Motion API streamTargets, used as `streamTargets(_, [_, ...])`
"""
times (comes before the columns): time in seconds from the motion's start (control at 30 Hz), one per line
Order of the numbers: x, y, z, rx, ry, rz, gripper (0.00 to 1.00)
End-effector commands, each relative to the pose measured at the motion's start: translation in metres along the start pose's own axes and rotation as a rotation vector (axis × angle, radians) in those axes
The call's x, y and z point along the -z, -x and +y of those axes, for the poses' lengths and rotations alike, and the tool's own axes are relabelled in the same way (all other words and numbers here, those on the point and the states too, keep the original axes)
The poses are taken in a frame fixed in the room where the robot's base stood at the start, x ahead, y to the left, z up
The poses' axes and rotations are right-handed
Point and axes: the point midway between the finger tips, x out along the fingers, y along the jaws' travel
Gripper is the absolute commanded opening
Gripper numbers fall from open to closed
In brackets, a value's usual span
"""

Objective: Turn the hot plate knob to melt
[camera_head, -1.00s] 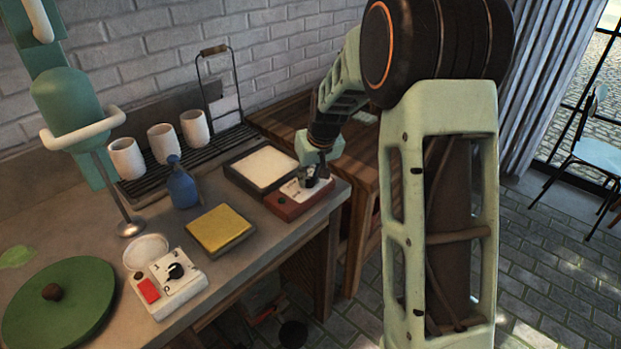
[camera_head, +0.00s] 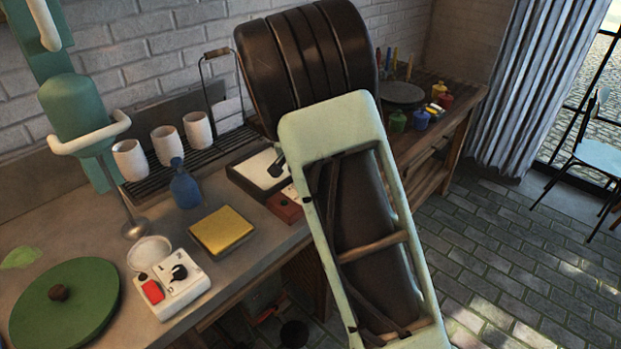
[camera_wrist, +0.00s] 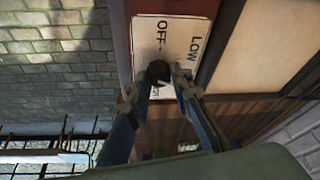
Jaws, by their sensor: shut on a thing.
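The hot plate (camera_head: 250,177) has a pale top in a dark frame and stands near the far right of the grey counter. The dark round knob (camera_wrist: 157,71) sits on this panel. My gripper (camera_wrist: 162,79) is shut on the knob, one finger on each side. Which word the knob points to cannot be told.
A white control box (camera_head: 190,293) with a black knob and red switch stands on the counter beside a yellow block (camera_head: 221,229). A blue bottle (camera_head: 184,187), white cups (camera_head: 164,143) and a green disc (camera_head: 65,305) are nearby. Paint bottles (camera_head: 421,119) stand on a wooden table behind.

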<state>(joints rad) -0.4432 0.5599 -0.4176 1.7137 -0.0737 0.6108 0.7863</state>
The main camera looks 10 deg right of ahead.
Motion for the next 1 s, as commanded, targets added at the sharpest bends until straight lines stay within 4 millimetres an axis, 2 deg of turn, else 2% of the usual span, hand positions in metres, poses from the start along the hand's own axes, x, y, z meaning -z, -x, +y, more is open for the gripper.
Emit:
streamTargets(0.67, [-0.0004,0.0000,-0.0008,-0.024,-0.061,-0.001,0.00])
streamTargets(0.7, [-0.0004,0.0000,-0.0007,-0.024,-0.061,-0.001,0.22])
streamTargets(0.83, [-0.0004,-0.0001,-0.0007,-0.024,-0.060,-0.001,0.36])
streamTargets(1.0, [-0.0004,-0.0002,-0.0006,-0.025,-0.060,-0.001,0.37])
